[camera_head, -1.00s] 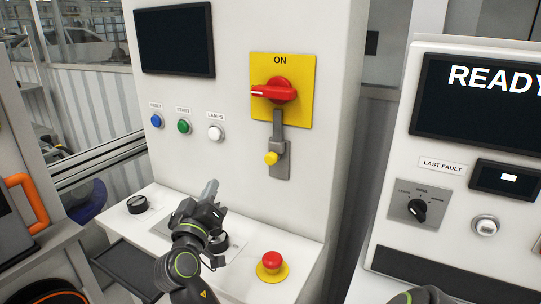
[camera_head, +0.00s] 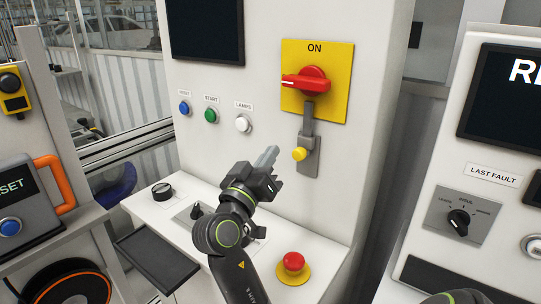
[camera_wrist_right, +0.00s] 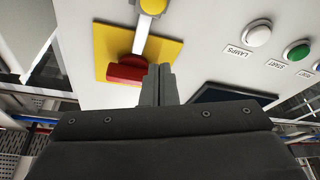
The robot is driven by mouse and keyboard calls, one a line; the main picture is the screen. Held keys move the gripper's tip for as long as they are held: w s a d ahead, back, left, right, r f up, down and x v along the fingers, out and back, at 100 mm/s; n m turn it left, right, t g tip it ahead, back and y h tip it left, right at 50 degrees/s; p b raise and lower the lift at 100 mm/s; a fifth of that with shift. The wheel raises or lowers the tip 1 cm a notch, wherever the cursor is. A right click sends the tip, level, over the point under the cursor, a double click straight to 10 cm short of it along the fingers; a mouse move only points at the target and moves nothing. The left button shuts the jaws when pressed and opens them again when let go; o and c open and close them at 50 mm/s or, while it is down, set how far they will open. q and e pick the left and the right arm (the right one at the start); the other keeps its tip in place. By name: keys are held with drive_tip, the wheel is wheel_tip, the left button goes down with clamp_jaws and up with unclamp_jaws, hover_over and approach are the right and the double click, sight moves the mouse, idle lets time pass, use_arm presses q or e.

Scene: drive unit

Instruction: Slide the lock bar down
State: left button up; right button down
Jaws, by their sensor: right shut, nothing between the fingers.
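The lock bar (camera_head: 307,120) is a grey upright bar with a yellow knob (camera_head: 299,153), in a grey bracket (camera_head: 311,162) below the red rotary switch (camera_head: 309,80). The switch sits on a yellow plate (camera_head: 329,53) marked ON, its handle lying sideways. My right gripper (camera_head: 267,157) is shut and empty, left of the knob in the head view and apart from it. In the right wrist view the shut fingers (camera_wrist_right: 158,83) appear beside the red switch (camera_wrist_right: 126,69), with the bar (camera_wrist_right: 143,37) and knob (camera_wrist_right: 153,5) beyond. My left gripper is not in view.
Blue, green and white buttons (camera_head: 242,124) are on the panel at left. A red emergency stop (camera_head: 294,262) and a black knob (camera_head: 162,191) are on the ledge below. Another console (camera_head: 478,180) stands at right. The panel face around the lock bar is clear.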

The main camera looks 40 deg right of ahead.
sight(303, 132)
drive_tip(key=p+x, duration=0.4)
drive_tip(key=x, duration=0.4)
drive_tip(key=f, duration=0.2)
drive_tip(key=s+f+p, duration=0.1)
drive_tip(key=shift+s+d+f, duration=0.25)
drive_tip(key=shift+f, duration=0.15)
